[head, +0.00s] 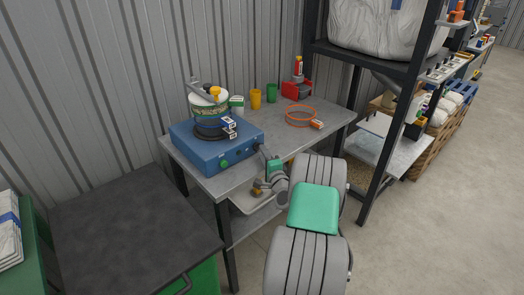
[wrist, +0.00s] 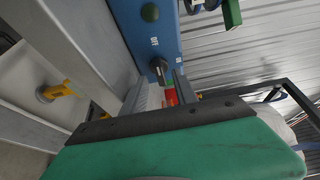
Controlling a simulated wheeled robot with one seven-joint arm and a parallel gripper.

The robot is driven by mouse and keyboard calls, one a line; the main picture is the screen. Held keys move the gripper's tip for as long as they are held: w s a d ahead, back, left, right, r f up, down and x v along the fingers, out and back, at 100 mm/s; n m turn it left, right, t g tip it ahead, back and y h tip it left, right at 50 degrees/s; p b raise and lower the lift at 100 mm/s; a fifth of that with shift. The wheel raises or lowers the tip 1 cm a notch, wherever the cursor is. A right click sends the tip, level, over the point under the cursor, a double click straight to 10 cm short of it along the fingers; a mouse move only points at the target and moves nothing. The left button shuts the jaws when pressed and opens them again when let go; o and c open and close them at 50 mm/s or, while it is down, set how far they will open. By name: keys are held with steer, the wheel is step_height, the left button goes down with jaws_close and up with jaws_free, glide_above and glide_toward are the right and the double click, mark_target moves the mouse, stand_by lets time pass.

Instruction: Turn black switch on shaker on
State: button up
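The shaker (head: 190,149) is a blue box on the grey workbench, with a dark platform and a tub on top. Its front panel (wrist: 137,38) fills the upper middle of the wrist view, with a dark green button (wrist: 150,12) and an OFF label. The black switch (wrist: 157,68) is a small knob below that label in the wrist view; I cannot tell which way it is set. My gripper (wrist: 155,92) is open and empty, its two fingers apart close to the switch. In the head view my gripper (head: 260,150) is at the shaker's right front corner.
Yellow (head: 256,98) and green (head: 271,92) cups, a red tool (head: 297,88) and an orange cable coil (head: 300,115) stand behind on the workbench (head: 277,130). A black shelf rack post (head: 380,150) rises at right. A dark-topped cabinet (head: 130,235) is at left.

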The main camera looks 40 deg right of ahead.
steer(key=shift+x, duration=1.1)
jaws_close()
